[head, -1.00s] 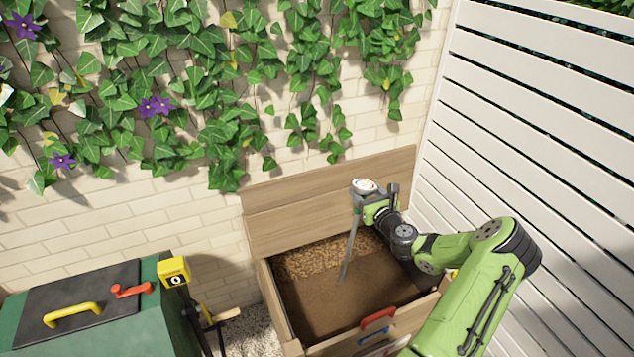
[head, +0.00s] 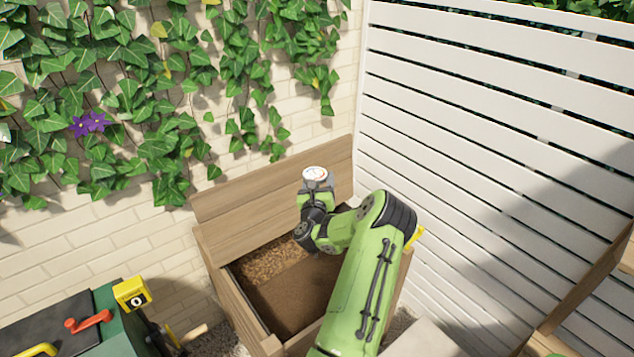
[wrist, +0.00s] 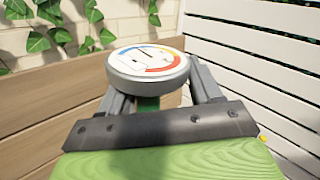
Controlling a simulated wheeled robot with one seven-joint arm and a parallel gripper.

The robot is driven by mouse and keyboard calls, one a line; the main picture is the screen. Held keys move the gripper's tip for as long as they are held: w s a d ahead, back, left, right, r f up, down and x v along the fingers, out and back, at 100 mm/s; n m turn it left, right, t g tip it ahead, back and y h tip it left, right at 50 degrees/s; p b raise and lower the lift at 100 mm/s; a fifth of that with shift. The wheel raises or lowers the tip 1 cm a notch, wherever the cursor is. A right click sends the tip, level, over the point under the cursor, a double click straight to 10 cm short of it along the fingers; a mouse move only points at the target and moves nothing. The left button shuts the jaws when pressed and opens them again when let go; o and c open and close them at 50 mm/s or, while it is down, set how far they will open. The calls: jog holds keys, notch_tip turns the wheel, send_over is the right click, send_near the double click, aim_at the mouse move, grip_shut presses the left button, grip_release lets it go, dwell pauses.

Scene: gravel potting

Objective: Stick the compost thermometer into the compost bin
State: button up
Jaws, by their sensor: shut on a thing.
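The compost thermometer (head: 315,173) has a round white dial with a coloured scale, also large in the wrist view (wrist: 146,66). My gripper (head: 318,186) is shut on it just under the dial, above the back part of the compost bin. The dial faces up. The thermometer's stem is hidden behind my arm, so I cannot tell whether its tip touches the compost. The wooden compost bin (head: 233,302) stands open with its lid (head: 270,185) raised against the wall. Brown compost (head: 285,298) shows inside, with a coarser patch at the back.
A white slatted fence (head: 470,130) stands close on the right, and an ivy-covered brick wall (head: 130,235) is behind. A green box with a dark lid (head: 112,328) and a yellow device (head: 132,293) are at the lower left. Wooden furniture (head: 590,300) is at the right edge.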

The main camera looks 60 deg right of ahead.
notch_tip(320, 180, down, 22)
jog(key=b, duration=2.1)
dwell(0.7)
jog(key=shift+d, duration=0.1)
jog(key=shift+a+f, duration=0.25)
jog(key=shift+a, duration=0.2)
jog(key=shift+f+b, duration=0.2)
jog(key=shift+b, duration=0.1)
jog(key=shift+w+f+b, duration=0.1)
jog(key=shift+f+b, duration=2.1)
jog(key=shift+f, duration=0.3)
